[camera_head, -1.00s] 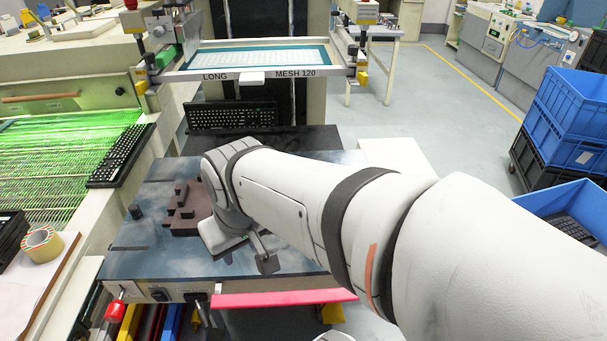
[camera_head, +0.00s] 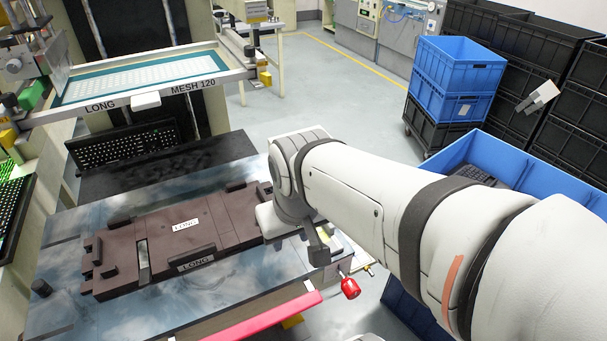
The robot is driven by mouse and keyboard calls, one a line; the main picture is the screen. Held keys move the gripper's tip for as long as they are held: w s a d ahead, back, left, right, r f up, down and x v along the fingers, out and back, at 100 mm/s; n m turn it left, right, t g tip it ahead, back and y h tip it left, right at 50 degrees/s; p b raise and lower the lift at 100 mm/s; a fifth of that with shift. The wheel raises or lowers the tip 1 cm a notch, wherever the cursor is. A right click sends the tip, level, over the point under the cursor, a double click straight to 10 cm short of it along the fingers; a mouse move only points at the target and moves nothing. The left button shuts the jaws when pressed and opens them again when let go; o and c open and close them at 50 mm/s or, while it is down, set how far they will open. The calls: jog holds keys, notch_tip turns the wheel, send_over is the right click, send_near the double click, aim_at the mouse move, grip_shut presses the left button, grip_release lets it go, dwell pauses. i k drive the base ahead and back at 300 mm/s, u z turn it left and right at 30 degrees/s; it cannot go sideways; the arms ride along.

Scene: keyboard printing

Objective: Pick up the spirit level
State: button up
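I cannot make out a spirit level anywhere in the head view. My arm reaches in from the right and ends over the right side of the printing table (camera_head: 60,240). A dark piece at its end (camera_head: 319,253) may be part of my gripper. The fingers do not show clearly, so I cannot tell whether they are open or shut. My arm hides part of the table's right side.
A brown fixture (camera_head: 216,222) labelled LONG lies on the table. A black keyboard (camera_head: 125,145) is behind it, below the MESH 120 screen frame (camera_head: 165,90). A red bar (camera_head: 262,319) runs along the front. Blue crates (camera_head: 455,65) stand right, with clear floor (camera_head: 320,90) between.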

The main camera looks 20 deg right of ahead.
aim_at(325, 233)
jog(key=z, duration=0.2)
jog(key=k, duration=1.1)
jog(key=z, duration=0.25)
jog(key=i, duration=1)
